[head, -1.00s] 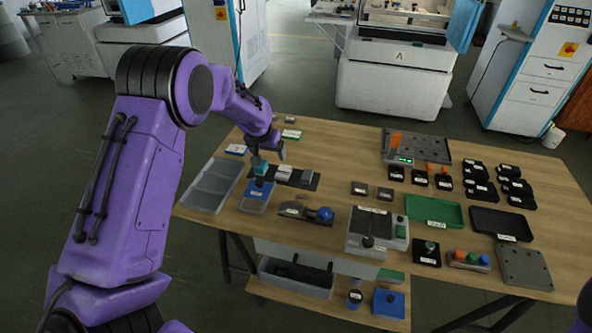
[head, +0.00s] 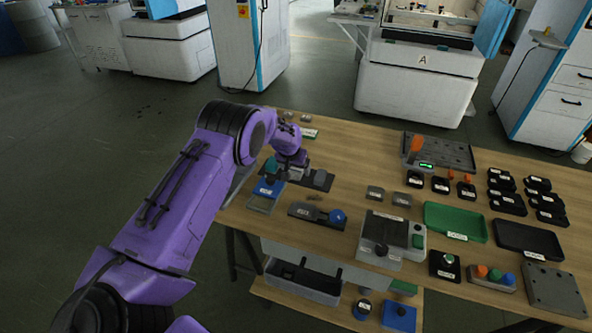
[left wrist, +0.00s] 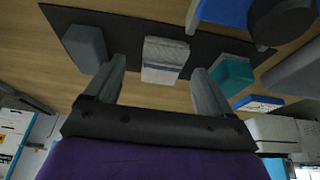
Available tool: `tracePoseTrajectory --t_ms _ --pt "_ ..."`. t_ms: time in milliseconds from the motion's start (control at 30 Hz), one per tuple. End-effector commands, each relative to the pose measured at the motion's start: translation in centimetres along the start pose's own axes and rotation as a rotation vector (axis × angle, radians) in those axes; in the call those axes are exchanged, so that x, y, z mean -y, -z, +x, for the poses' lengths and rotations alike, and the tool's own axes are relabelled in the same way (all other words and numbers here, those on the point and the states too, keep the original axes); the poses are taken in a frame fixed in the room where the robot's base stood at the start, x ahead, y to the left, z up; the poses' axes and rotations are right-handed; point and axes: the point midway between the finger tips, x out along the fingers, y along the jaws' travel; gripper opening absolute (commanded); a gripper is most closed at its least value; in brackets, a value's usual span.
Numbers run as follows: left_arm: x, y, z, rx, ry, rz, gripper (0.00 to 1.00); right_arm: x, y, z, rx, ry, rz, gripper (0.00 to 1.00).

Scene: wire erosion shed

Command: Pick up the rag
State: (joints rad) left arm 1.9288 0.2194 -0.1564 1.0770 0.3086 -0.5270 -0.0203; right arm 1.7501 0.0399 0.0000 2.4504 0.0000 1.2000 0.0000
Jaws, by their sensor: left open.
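A folded white and light-grey cloth, which looks like the rag (left wrist: 165,55), lies on a dark mat (left wrist: 118,36) in the left wrist view, between a grey block (left wrist: 86,46) and a teal block (left wrist: 232,75). My left gripper (left wrist: 158,72) is open. Its two fingers point toward the cloth, one to each side of it in the picture, and nothing is held. Contact cannot be told. In the head view my left gripper (head: 293,174) is over the dark mat at the table's left part and hides much of the cloth. My right gripper is out of view.
The wooden table (head: 350,150) has bare room behind the mat. In front are a blue-labelled tray (head: 264,199) and a dark fixture with a blue knob (head: 337,216). A green tray (head: 455,221), a black tray (head: 530,238) and several black holders stand further right.

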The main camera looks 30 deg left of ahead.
Motion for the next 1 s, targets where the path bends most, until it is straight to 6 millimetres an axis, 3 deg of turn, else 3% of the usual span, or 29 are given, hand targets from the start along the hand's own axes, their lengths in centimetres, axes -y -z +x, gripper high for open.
tracePoseTrajectory --t_ms 100,367,533,833,1000 --pt "0.2 -0.1 1.4 0.002 0.002 -0.001 0.83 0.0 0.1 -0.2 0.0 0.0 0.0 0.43" --pt "0.3 -0.1 1.6 0.0 0.002 -0.003 0.8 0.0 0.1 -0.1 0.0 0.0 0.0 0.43" --pt "0.3 -0.1 1.6 0.0 0.002 -0.003 0.24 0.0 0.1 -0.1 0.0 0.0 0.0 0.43" --pt "0.3 -0.1 1.5 0.0 0.002 -0.003 0.23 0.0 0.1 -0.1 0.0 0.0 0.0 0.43" --pt "0.3 0.6 0.1 -0.002 0.001 -0.003 0.23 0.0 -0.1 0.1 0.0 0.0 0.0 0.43"
